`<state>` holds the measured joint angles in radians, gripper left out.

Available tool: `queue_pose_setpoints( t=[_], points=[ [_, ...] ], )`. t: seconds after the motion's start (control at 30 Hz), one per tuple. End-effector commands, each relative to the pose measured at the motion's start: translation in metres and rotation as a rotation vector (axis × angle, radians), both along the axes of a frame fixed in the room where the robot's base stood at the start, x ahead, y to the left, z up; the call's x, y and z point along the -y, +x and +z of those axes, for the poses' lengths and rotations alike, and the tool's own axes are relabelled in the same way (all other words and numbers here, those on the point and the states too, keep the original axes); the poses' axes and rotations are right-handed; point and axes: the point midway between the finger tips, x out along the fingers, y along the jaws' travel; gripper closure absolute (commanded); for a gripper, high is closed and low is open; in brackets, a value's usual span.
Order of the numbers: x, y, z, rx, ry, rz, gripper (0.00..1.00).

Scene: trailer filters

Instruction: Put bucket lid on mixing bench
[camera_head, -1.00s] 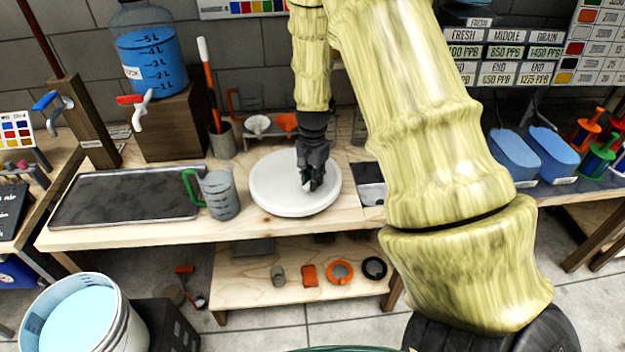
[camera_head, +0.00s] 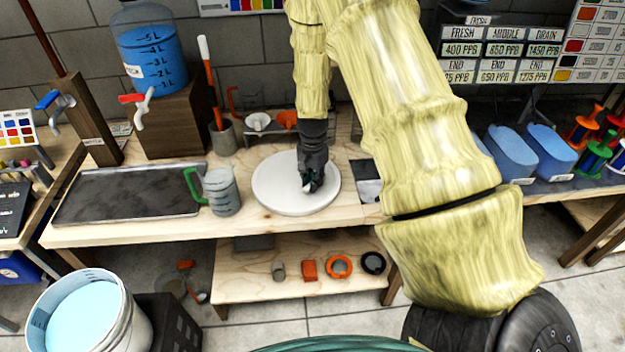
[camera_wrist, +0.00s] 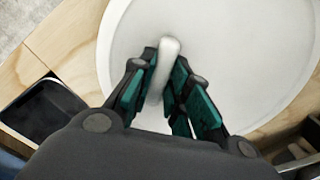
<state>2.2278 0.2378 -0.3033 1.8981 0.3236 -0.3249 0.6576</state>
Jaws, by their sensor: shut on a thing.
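The bucket lid (camera_head: 272,188) is a round white disc over the wooden mixing bench (camera_head: 300,226), right of the measuring jug. It looks flat and level at the bench top; I cannot tell whether it rests there or hangs just above. My gripper (camera_head: 308,186) points down at the lid's middle. In the wrist view, my gripper (camera_wrist: 168,85) is shut on the lid's white raised handle, and the lid (camera_wrist: 225,50) fills much of the picture. The part of the lid behind my fingers is hidden.
A jug with a green handle (camera_head: 222,192) stands close left of the lid, beside a dark tray (camera_head: 130,194). Cups and a rack stand behind. An open white bucket (camera_head: 120,325) stands on the floor at front left.

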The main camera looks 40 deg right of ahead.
Motion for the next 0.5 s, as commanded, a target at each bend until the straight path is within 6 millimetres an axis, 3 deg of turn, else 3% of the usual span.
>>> queue_pose_setpoints(
  t=[0.03, 0.13, 0.5],
  points=[
    [0.0, -0.0001, -0.0006, 0.0, 0.0, 0.0, 0.77],
    [0.0, -0.0001, -0.0005, 0.0, 0.0, 0.0, 0.61],
    [0.0, 0.0002, 0.0023, 0.0, 0.0, 0.0, 0.61]
  ],
)
